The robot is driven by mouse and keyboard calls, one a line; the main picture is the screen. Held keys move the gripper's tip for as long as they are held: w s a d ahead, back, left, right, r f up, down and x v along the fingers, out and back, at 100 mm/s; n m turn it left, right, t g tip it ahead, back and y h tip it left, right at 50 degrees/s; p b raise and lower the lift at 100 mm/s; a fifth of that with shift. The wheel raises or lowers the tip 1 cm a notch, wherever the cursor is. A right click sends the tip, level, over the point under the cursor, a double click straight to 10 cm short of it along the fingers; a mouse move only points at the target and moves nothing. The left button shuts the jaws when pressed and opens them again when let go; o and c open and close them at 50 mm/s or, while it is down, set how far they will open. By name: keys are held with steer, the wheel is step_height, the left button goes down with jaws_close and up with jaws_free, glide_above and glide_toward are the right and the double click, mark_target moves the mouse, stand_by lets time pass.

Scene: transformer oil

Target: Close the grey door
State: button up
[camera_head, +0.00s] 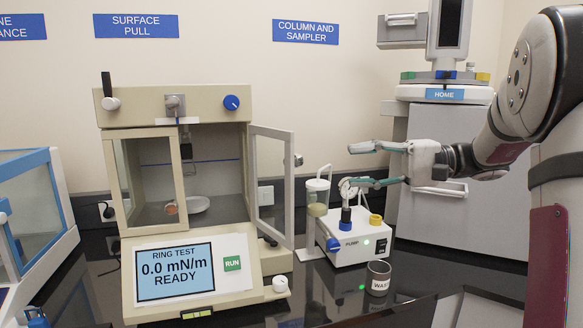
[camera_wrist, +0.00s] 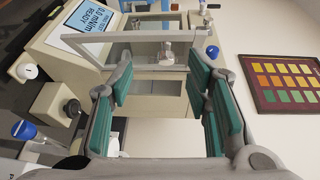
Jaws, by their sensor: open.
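The grey door (camera_head: 289,195) is the framed clear panel on the right side of the ring-test cabinet (camera_head: 175,110). It stands swung open, its free edge out to the right with a small knob (camera_head: 298,160). My gripper (camera_head: 350,167) is open and empty, to the right of the door and apart from it, with its fingers pointing left. In the wrist view, the door's grey frame (camera_wrist: 130,37) and its knob (camera_wrist: 166,50) lie beyond the open fingers (camera_wrist: 160,85). Part of the frame is hidden behind the fingers.
A white pump unit (camera_head: 362,240) with a clear cup (camera_head: 317,195) stands below my gripper, right of the door. A waste cup (camera_head: 378,278) is in front of it. A blue-framed case (camera_head: 35,215) is at left. Black bench shows between them.

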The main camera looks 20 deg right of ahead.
mark_target(303, 161)
steer(key=shift+t+y, duration=0.3)
steer(key=shift+t, duration=0.1)
steer(key=x, duration=0.4)
steer(key=w+x, duration=0.1)
steer(key=x, duration=0.2)
steer(key=w+d+p+x, duration=0.1)
steer(key=x, duration=0.3)
steer(key=shift+w+a, duration=0.3)
steer(key=shift+w, duration=0.05)
jaws_close()
